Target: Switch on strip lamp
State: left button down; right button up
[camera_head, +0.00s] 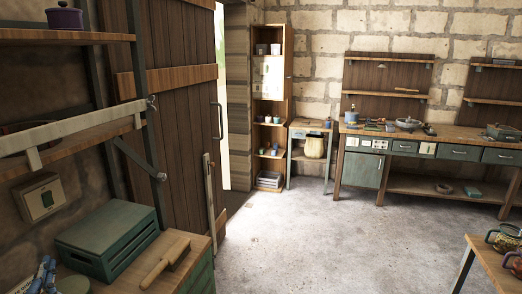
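A long pale strip lamp (70,130) runs along the front of the wooden shelf at the left, held by small brackets. It shows no clear glow. Nothing touches the switch box. My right gripper does not show.
A green crate (108,240) and a wooden-handled brush (166,262) lie on the bench below the switch box. A slanting shelf brace (140,160) stands to its right. The middle floor is clear. A table (492,262) with mugs is at the lower right.

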pick_arm(q)
jog(key=s+d+f+n+g+h, duration=0.35)
jog(key=s+d+f, duration=0.35)
jog(key=d+f, duration=0.3)
jog(key=s+d+f+n+g+h, duration=0.35)
jog(key=s+d+f+g, duration=0.35)
jog(key=f, duration=0.5)
jog(key=s+d+f+n+g+h, duration=0.2)
jog(key=s+d+f+n, duration=0.3)
jog(key=s+d, duration=0.7)
notch_tip(320, 180, down, 28)
jog(key=s+f+m+g, duration=0.1)
jog(key=s+m, duration=0.1)
jog(key=s, duration=0.1)
jog(key=s+a+f+g+b, duration=0.1)
jog(key=s+a+f, duration=0.2)
jog(key=s+f, duration=1.2)
jog(key=shift+s+f+b, duration=0.3)
jog(key=shift+s, duration=0.35)
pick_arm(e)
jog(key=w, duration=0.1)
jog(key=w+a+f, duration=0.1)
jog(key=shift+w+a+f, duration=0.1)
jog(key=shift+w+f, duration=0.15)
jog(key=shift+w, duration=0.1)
